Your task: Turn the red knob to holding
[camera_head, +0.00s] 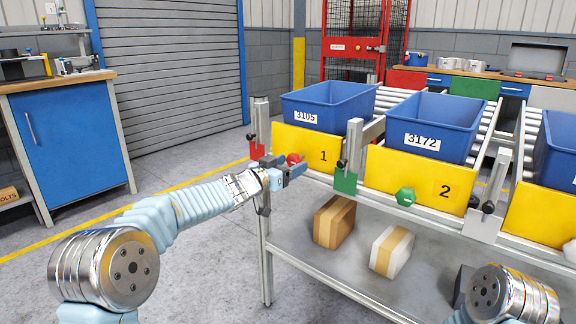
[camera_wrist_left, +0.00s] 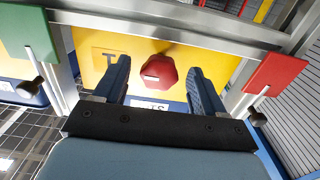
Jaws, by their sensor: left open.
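The red knob (camera_head: 293,158) is on the yellow front panel (camera_head: 320,150) marked 1, under the blue bin 3105. In the left wrist view the knob (camera_wrist_left: 160,73) is a faceted red piece, with a finger on each side and visible gaps between. My left gripper (camera_head: 288,172) is open right in front of the knob; in the wrist view its fingers (camera_wrist_left: 158,78) straddle it without closing on it. Part of a white label shows below the knob there, mostly hidden by the gripper. My right gripper is out of view.
A green knob (camera_head: 405,196) is on the yellow panel marked 2, under blue bin 3172 (camera_head: 428,125). Red and green plates with small black-knobbed levers flank panel 1. Cardboard (camera_head: 334,221) and white (camera_head: 391,251) boxes lie on the lower shelf. Open floor lies left of the rack.

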